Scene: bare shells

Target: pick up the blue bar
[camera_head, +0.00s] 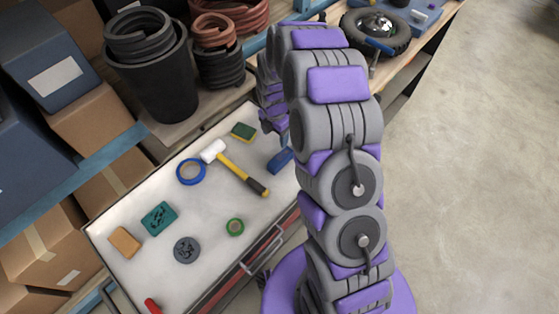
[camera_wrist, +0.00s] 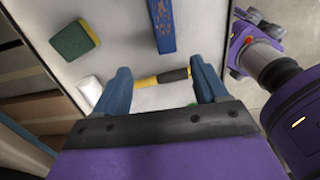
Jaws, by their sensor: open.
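The blue bar (camera_head: 280,160) lies on the light tray top in the head view, at its right edge beside my arm, which may hide part of it. In the wrist view the blue bar (camera_wrist: 162,24) runs upright at the top middle, cut off by the frame edge. My gripper (camera_wrist: 164,80) shows two blue fingers spread apart with nothing held between them. The bar shows beyond the fingertips, roughly in line with the gap and apart from both fingers. In the head view my fingertips are hidden.
A hammer (camera_head: 236,170) with a yellow and black handle lies left of the bar; its handle shows between my fingers. A green and yellow sponge (camera_head: 243,131), blue tape (camera_head: 190,172) and green tape (camera_head: 235,227) lie nearby.

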